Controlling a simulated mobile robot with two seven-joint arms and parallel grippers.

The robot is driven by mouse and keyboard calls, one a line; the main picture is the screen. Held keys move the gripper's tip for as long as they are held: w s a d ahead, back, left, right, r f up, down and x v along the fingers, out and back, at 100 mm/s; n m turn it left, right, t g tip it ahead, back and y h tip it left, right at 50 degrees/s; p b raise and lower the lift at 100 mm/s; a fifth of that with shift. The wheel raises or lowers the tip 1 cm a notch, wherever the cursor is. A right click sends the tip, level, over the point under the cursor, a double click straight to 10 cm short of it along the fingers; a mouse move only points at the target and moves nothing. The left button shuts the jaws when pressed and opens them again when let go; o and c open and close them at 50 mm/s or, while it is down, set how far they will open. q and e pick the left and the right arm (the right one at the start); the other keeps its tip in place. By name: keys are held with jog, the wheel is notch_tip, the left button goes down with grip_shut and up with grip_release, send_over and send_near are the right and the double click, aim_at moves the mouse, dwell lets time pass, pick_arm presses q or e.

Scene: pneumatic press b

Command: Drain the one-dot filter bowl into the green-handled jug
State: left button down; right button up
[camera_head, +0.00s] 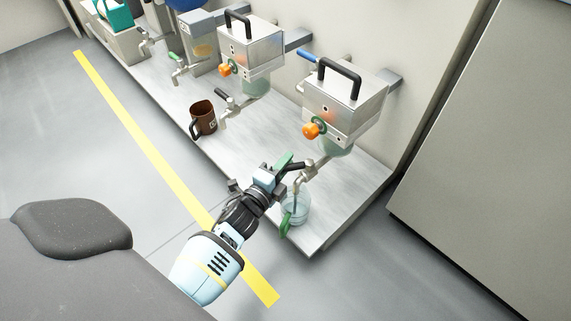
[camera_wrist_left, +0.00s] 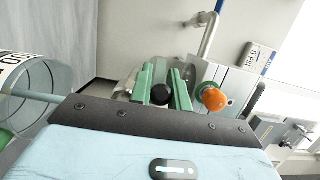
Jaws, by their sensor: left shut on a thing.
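The filter unit with one dot (camera_head: 324,108) is the nearer steel box on the right, with an orange knob (camera_head: 312,130) and a greenish bowl (camera_head: 338,146) below. The clear jug (camera_head: 303,208) stands under its drain spout, its green handle (camera_head: 286,223) facing front left. A pale blue streak, like a stream of liquid, runs down into the jug; it also shows in the left wrist view (camera_wrist_left: 40,95). My left gripper (camera_head: 284,168) is shut on the black-ended drain lever (camera_wrist_left: 161,95), between its green fingers. My right gripper is out of view.
A second filter unit (camera_head: 250,45) with several dots stands further left. A brown mug (camera_head: 204,117) stands on the bench near its tap. A teal jug (camera_head: 115,14) is at the far left. A grey cabinet (camera_head: 490,150) rises at the right.

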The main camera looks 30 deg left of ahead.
pick_arm(q)
jog(key=shift+s+y, duration=0.1)
jog(key=shift+y, duration=0.2)
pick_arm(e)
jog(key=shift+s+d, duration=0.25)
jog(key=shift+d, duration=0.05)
pick_arm(q)
jog(key=c, duration=1.3)
grip_release()
jog(key=shift+c, duration=0.2)
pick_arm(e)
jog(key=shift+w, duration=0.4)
pick_arm(q)
jog(key=shift+s, duration=0.1)
jog(key=s+p, duration=0.2)
jog(key=s, duration=0.5)
jog(key=shift+s+p, duration=0.3)
jog(key=shift+p, duration=0.05)
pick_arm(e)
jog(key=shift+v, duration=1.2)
